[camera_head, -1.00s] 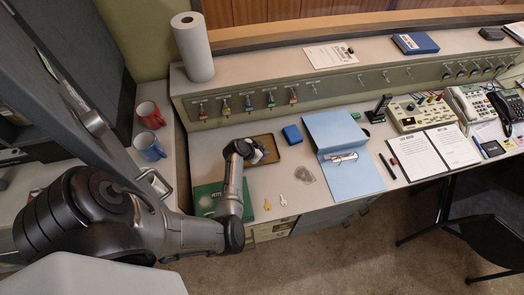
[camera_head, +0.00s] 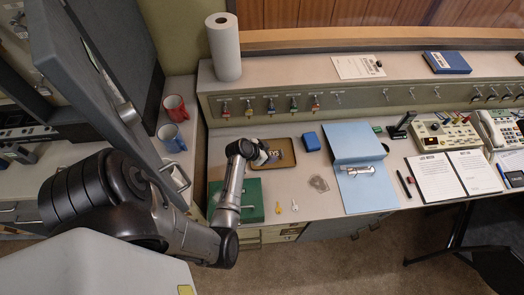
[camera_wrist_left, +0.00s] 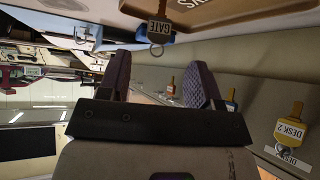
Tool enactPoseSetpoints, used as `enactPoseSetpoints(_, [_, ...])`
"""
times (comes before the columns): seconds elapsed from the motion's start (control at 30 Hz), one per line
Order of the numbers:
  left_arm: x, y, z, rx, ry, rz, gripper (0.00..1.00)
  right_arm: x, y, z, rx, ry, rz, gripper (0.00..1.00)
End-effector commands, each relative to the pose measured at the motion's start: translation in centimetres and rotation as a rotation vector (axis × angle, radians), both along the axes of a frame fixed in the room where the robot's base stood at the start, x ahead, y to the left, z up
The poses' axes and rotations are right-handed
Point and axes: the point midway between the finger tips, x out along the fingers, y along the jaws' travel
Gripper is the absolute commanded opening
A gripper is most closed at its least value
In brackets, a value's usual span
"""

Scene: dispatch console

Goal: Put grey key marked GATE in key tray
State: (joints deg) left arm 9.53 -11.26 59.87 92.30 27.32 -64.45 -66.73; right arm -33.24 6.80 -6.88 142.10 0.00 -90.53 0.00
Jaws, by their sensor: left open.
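The key tray (camera_head: 294,161) is a shallow brown tray with lettering on its floor, on the desk below the hook panel. My left gripper (camera_head: 263,155) is over its left part, open with nothing between the fingers. In the left wrist view, its purple-padded fingers (camera_wrist_left: 158,82) are apart. That view is upside down. The grey tag marked GATE (camera_wrist_left: 158,29) shows there, overlapping the tray's edge (camera_wrist_left: 220,17) and clear of the fingers. I cannot tell whether it rests in the tray. I cannot pick the GATE key out in the head view. My right gripper is not in view.
Several tagged keys hang on the panel, including a yellow DESK 2 tag (camera_wrist_left: 288,132). A blue box (camera_head: 310,141) and a blue folder (camera_head: 352,145) are right of the tray. A green box (camera_head: 250,199) and two loose keys (camera_head: 294,205) are in front.

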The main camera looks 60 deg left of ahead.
Motion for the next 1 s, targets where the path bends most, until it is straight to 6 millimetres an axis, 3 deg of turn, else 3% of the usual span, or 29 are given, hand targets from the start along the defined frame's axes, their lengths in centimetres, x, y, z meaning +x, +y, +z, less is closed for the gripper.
enactPoseSetpoints(0.33, [-2.8, -0.2, 2.7, -0.001, 0.0, -0.001, 0.59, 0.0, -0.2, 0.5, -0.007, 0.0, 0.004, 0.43])
enactPoseSetpoints(1.0, [-3.1, -0.2, 3.0, -0.001, -0.001, 0.0, 0.59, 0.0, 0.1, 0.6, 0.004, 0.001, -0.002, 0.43])
